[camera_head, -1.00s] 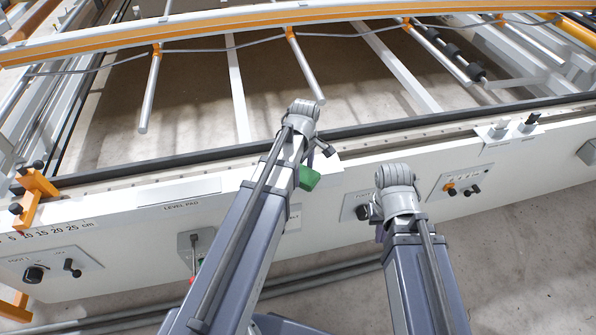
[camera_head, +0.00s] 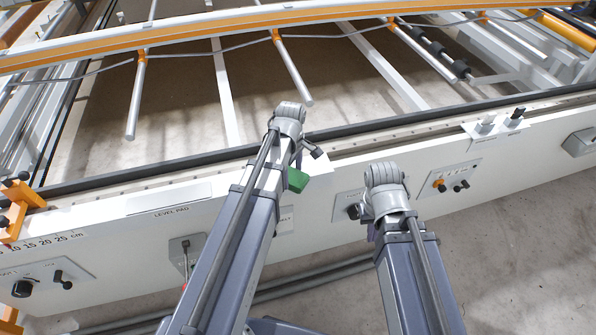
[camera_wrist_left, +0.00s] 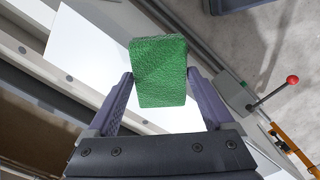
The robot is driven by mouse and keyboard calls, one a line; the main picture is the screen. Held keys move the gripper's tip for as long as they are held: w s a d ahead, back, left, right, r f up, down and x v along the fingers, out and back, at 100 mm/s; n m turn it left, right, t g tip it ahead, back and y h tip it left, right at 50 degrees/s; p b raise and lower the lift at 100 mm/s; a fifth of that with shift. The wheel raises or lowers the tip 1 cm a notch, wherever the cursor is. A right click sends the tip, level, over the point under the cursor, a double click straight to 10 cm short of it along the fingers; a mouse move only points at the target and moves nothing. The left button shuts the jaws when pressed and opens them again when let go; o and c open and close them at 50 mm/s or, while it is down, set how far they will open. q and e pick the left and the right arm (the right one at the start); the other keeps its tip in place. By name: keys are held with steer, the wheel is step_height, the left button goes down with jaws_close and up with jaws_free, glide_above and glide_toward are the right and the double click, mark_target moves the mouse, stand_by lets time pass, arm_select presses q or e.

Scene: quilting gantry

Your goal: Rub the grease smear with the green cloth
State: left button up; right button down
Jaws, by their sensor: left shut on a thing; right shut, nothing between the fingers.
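My left gripper (camera_wrist_left: 160,76) is shut on the green cloth (camera_wrist_left: 158,90), a thick folded block with its sides touching both fingers in the left wrist view. In the head view a corner of the cloth (camera_head: 298,180) shows beside my left forearm, in front of the white front panel. The left fingers are hidden there by the arm. My right arm's wrist (camera_head: 385,190) is in front of the same panel to the right; its fingers are hidden behind it. I cannot make out a grease smear in either view.
The long white front panel (camera_head: 120,232) carries a "LEVEL PAD" label, knob boxes and a control plate (camera_head: 452,180). A black rail (camera_head: 130,180) runs along its top. An orange and white beam (camera_head: 200,48) with hanging rods crosses behind. A red-knobbed lever (camera_wrist_left: 292,79) stands near the left gripper.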

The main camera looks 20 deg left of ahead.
arm_select(q)
steer(key=shift+s+a, duration=0.5)
steer(key=shift+a, duration=0.2)
steer(key=shift+r, duration=0.1)
step_height(320, 180, up, 6)
steer(key=p, duration=0.6)
step_height(320, 180, up, 3)
steer(key=p, duration=0.3)
stand_by(0.3)
